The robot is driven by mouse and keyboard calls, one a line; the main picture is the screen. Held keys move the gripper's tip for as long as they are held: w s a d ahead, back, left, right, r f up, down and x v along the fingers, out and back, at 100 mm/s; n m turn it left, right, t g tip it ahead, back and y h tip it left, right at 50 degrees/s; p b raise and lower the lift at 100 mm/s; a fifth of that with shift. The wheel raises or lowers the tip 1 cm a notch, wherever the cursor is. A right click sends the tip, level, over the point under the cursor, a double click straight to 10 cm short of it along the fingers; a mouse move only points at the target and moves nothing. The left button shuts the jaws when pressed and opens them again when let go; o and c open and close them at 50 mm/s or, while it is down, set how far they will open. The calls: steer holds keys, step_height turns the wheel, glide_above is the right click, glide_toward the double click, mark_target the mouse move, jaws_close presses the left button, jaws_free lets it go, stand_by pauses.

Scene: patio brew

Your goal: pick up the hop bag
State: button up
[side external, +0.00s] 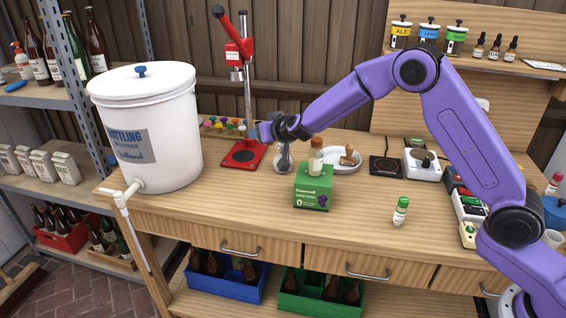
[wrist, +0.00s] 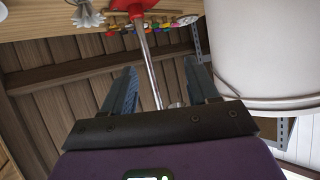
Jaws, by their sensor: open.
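I cannot pick out a hop bag with certainty in either view. Several white packets (side external: 62,168) stand on the left shelf, but their labels are too small to read. My gripper (side external: 256,132) is above the back of the bench, pointing left beside the red bench capper (side external: 243,153). In the wrist view my gripper (wrist: 161,75) has its two fingers apart. The capper's metal pole (wrist: 146,60) shows between them, and I see nothing held.
A large white bottling bucket (side external: 145,120) stands at the bench's left end. A green box (side external: 313,187), a white plate (side external: 343,162) and a small green-capped bottle (side external: 401,211) are on the bench. The front left of the bench top is clear.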

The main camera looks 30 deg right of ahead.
steer(key=shift+w+d+f+m+h, duration=0.55)
steer(key=shift+d+f+h, duration=0.2)
steer(key=shift+d+f, duration=0.55)
steer(key=shift+w+d+f+m+h, duration=0.55)
steer(key=shift+d+f+h, duration=0.4)
steer(key=shift+d, duration=0.55)
steer(key=shift+w+d+f+m+h, duration=0.5)
steer(key=shift+w+d+f+h, duration=0.1)
steer(key=shift+d+f, duration=0.75)
steer(key=f, duration=0.3)
steer(key=shift+w+d, duration=0.2)
steer(key=shift+w, duration=0.2)
steer(key=shift+x, duration=1.05)
steer(key=shift+r, duration=0.1)
jaws_close()
